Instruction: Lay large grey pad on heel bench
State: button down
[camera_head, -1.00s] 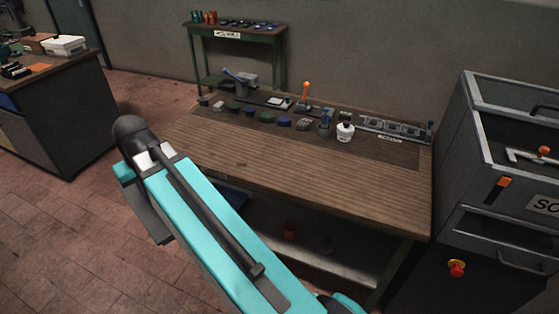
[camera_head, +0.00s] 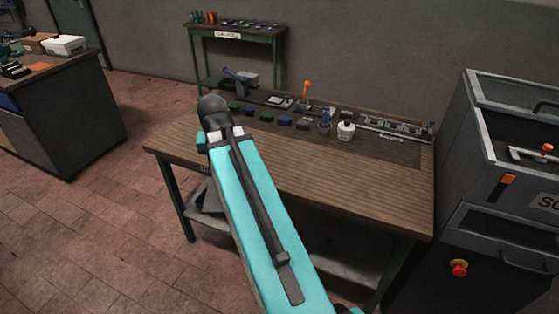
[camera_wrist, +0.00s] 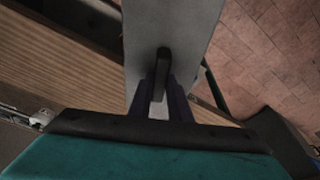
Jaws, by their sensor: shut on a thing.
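In the wrist view the grey pad (camera_wrist: 175,25) is a large flat grey piece running up out of the top of the picture. My gripper (camera_wrist: 160,88) is shut on a dark upright part at the pad's near end. The wooden bench (camera_head: 340,185) stands in the middle of the head view, its front top bare. It also shows in the wrist view (camera_wrist: 65,65), left of the pad, with floor on the right. In the head view my arm hides the gripper and the pad. I cannot tell how high the pad is above the bench.
Small coloured pieces (camera_head: 284,121), a white bottle (camera_head: 346,130) and an orange-handled lever tool (camera_head: 305,95) line the bench's back. A grey cabinet (camera_head: 490,170) stands close at the right. A green-legged table (camera_head: 237,35) is behind.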

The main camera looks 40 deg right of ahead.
jog(key=s+d+f+m+g+h+b, duration=0.1)
jog(key=s+d+f+m+g+b, duration=0.15)
jog(key=s+d+m, duration=1.65)
jog(key=s+d+g, duration=0.1)
jog(key=s+d, duration=0.3)
jog(key=s, duration=0.5)
jog(key=s+d+g+b, duration=0.1)
jog(key=s+d, duration=0.4)
jog(key=s, duration=0.4)
jog(key=shift+d+f+n+y, duration=0.2)
jog(key=shift+d+n+y, duration=0.1)
jog(key=shift+y, duration=0.1)
jog(key=shift+w, duration=0.1)
jog(key=w+d+f+p, duration=0.1)
jog(key=w+d, duration=0.5)
jog(key=d, duration=0.7)
jog(key=shift+d+f+p, duration=0.2)
jog(key=shift+d+p, duration=0.2)
jog(key=shift+p, duration=0.4)
jog(key=shift+w+p+x, duration=0.2)
jog(key=shift+p+x, duration=0.15)
jog(key=shift+x, duration=0.6)
jog(key=shift+w+p+x, duration=0.15)
jog(key=shift+p+x, duration=0.15)
jog(key=shift+x, duration=0.6)
jog(key=shift+f, duration=0.15)
